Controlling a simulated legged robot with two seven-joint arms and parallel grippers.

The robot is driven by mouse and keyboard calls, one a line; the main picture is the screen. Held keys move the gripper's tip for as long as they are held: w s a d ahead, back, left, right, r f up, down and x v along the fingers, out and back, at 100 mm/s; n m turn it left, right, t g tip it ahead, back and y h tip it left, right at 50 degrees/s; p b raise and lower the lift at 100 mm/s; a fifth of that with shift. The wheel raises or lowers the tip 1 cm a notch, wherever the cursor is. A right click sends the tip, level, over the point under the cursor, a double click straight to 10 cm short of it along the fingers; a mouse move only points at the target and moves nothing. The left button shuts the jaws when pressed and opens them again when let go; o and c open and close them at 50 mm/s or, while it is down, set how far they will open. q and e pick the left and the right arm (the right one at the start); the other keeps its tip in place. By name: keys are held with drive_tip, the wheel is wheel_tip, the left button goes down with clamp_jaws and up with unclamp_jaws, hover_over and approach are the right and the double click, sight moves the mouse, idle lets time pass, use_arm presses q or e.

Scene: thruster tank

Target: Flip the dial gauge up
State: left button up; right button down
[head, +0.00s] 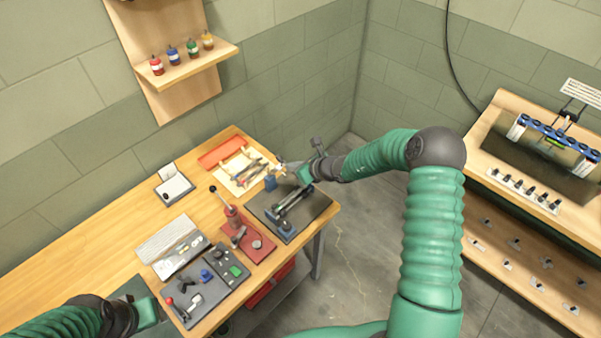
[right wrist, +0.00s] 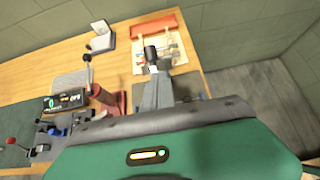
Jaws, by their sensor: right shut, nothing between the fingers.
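A dark plate (head: 318,205) at the right end of the bench carries a metal rail fixture (head: 292,202) with blue end blocks. I cannot make out the dial gauge for certain; it may be the small pale part near my right fingertips or be hidden behind them. My right gripper (head: 289,170) is shut and empty, over the far end of the fixture. In the right wrist view the grey gripper (right wrist: 160,80) points away over the bench. My left gripper (head: 147,311) is at the bench's front left; its fingers are not clear.
A red base with a lever (head: 250,244) stands left of the plate. A grey panel (head: 200,295) with knobs is nearer. A tray of tools (head: 240,172) lies behind. A shelf with small bottles (head: 190,66) hangs on the wall. A second bench (head: 490,140) stands right, across open floor.

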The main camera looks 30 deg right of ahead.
sight(278, 156)
drive_tip(key=w+r, duration=0.1)
drive_tip(key=w+a+r+p, duration=0.1)
drive_tip(key=w+a+r, duration=0.1)
drive_tip(key=w, duration=0.1)
drive_tip(key=shift+a+r, duration=0.1)
drive_tip(key=shift+a, duration=0.15)
drive_tip(key=shift+w+a+r+p, duration=0.2)
drive_tip(key=shift+w+p, duration=0.3)
drive_tip(key=shift+w, duration=0.2)
drive_tip(key=shift+w+d+r, duration=0.15)
drive_tip(key=shift+w+r, duration=0.05)
drive_tip(key=shift+w, duration=0.1)
use_arm(q)
drive_tip(key=v, duration=0.3)
drive_tip(key=shift+a, duration=0.2)
